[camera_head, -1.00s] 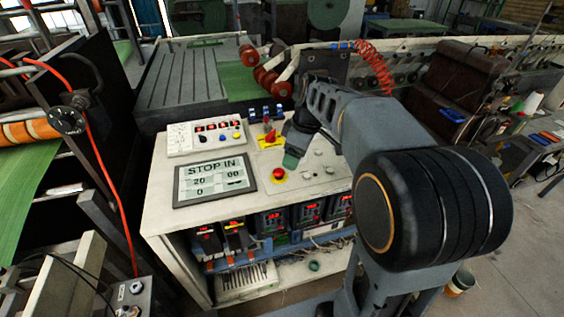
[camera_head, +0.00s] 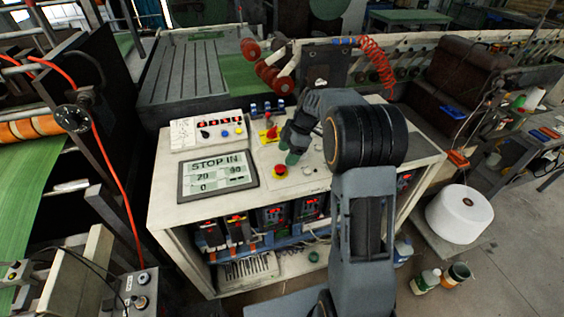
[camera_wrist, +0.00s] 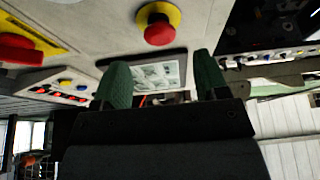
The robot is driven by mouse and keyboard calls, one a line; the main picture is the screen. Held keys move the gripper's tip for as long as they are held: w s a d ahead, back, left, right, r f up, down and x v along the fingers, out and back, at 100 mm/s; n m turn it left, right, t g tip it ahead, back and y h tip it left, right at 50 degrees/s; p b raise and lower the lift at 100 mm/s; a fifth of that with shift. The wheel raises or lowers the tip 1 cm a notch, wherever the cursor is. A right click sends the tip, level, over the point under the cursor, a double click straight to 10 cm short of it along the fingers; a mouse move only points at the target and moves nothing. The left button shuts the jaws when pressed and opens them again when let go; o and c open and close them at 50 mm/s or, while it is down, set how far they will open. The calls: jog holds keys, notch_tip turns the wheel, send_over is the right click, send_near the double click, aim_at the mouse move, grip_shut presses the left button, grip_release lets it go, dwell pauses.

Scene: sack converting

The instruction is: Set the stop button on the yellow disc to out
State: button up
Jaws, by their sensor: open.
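The red stop button on its yellow disc (camera_head: 280,170) sits on the pale console top, right of the display. It also shows in the wrist view (camera_wrist: 158,25), top centre, beyond the fingertips. The display (camera_head: 218,175) reads "STOP IN". My gripper (camera_head: 287,157) is open and empty, with green fingertips just above and right of the button in the head view. In the wrist view my gripper (camera_wrist: 165,85) has its two green fingers spread apart, and nothing is between them. I cannot tell the exact gap between fingers and button.
A red switch on a yellow plate (camera_head: 269,134) stands behind the button. A white box with coloured knobs (camera_head: 209,131) lies behind the display. Small round fittings sit right of the button. A white roll (camera_head: 459,214) stands on the right.

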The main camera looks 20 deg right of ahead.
aim_at(281, 167)
jog(key=shift+p+x, duration=0.35)
jog(key=shift+x, duration=2.1)
jog(key=shift+c, duration=0.5)
